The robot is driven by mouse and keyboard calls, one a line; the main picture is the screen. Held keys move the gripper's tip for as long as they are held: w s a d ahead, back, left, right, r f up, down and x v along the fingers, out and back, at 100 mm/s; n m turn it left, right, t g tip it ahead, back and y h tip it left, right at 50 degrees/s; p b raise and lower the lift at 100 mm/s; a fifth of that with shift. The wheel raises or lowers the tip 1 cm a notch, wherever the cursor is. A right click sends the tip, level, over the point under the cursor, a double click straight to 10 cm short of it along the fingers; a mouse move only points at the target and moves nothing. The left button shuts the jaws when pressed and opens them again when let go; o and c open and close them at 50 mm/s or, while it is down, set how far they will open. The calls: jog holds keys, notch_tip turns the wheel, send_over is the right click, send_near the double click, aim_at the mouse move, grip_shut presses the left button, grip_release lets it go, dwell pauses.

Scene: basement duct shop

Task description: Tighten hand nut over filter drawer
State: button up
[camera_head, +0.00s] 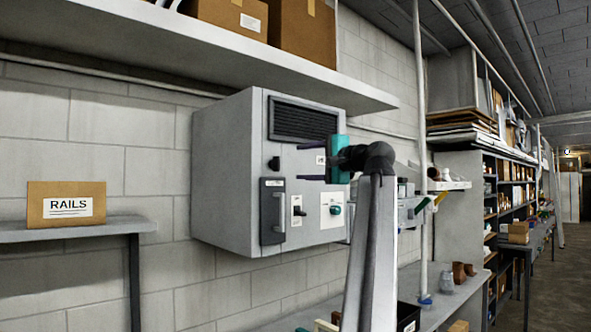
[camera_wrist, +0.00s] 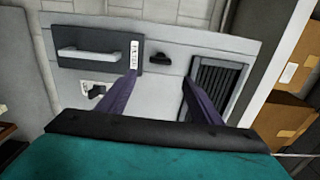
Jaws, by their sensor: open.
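The hand nut (camera_head: 273,162) is a small black knob on the front of a grey wall cabinet (camera_head: 222,175). It sits just above the dark filter drawer (camera_head: 272,225), which has a vertical handle. In the wrist view the nut (camera_wrist: 158,58) shows turned sideways, between the drawer (camera_wrist: 75,70) and the louvred vent. My gripper (camera_head: 298,162) is open and empty, level with the nut and apart from it. In the wrist view its two purple fingers (camera_wrist: 158,77) stand on either side of the line to the nut. The nut's underside is not visible.
A black louvred vent (camera_head: 302,118) is above the nut. A switch (camera_head: 297,206) and a green knob (camera_head: 336,210) sit lower on the cabinet front. A shelf (camera_head: 250,50) with cardboard boxes overhangs the cabinet. A bench (camera_head: 455,297) runs below, holding small items.

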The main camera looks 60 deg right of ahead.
jog(key=shift+b+v, duration=0.4)
jog(key=shift+v, duration=1.55)
